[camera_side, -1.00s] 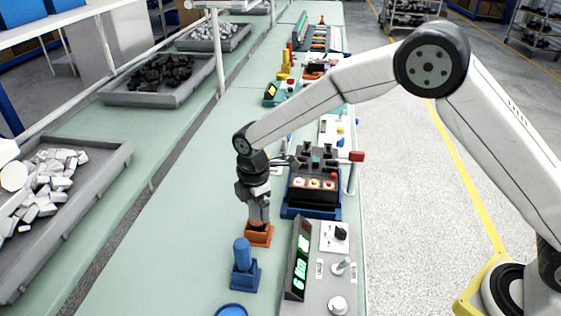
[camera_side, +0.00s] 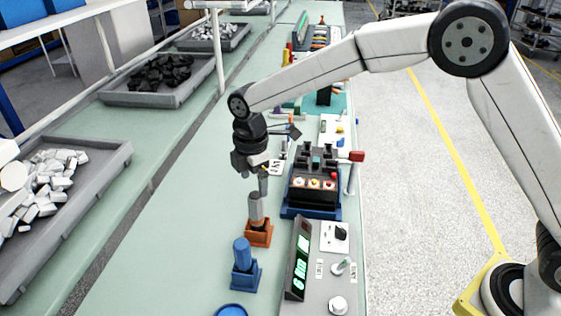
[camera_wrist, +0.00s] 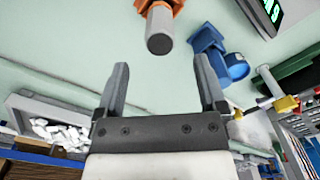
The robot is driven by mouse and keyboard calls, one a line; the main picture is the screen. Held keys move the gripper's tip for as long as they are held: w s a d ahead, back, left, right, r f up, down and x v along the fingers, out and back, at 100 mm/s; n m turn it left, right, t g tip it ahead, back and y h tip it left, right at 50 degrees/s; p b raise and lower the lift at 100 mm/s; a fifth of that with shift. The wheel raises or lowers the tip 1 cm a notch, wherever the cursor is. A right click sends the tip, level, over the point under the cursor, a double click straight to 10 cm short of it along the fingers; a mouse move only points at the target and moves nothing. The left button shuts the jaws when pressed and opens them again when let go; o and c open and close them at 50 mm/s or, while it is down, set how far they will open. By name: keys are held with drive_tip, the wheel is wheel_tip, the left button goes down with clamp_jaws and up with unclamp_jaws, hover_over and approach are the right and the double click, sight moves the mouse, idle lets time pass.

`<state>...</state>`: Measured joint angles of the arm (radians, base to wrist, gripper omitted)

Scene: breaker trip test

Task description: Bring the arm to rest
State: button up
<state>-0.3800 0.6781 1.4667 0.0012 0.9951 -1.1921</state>
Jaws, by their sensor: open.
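My gripper (camera_side: 262,186) hangs above the orange holder (camera_side: 259,233) on the green bench. A grey cylinder (camera_side: 256,207) stands upright in that holder, just below my fingers. In the wrist view my gripper (camera_wrist: 162,85) shows its two fingers wide apart with nothing between them. The grey cylinder (camera_wrist: 159,32) and orange holder (camera_wrist: 161,6) lie beyond the fingertips there. My arm reaches in from the right.
A blue holder (camera_side: 245,275) with a blue cylinder (camera_side: 242,252) stands in front. A panel with a green display (camera_side: 300,258) and a dark breaker unit (camera_side: 314,170) with a red-ended lever (camera_side: 357,156) line the right side. Grey trays (camera_side: 100,160) lie left. The bench middle is clear.

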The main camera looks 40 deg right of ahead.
drive_tip(key=shift+d, duration=0.1)
idle(0.4)
drive_tip(key=shift+s+d+r+m, duration=0.1)
drive_tip(key=shift+s+d+m, duration=0.15)
drive_tip(key=shift+d+m, duration=0.25)
drive_tip(key=s+d+f+m+t, duration=0.1)
drive_tip(key=s+d+m+t, duration=0.1)
drive_tip(key=s+d+m, duration=1.5)
drive_tip(key=s+d, duration=0.1)
drive_tip(key=s, duration=0.2)
drive_tip(key=shift+d+f+t, duration=0.15)
drive_tip(key=shift+f+t, duration=0.15)
drive_tip(key=shift+f, duration=0.1)
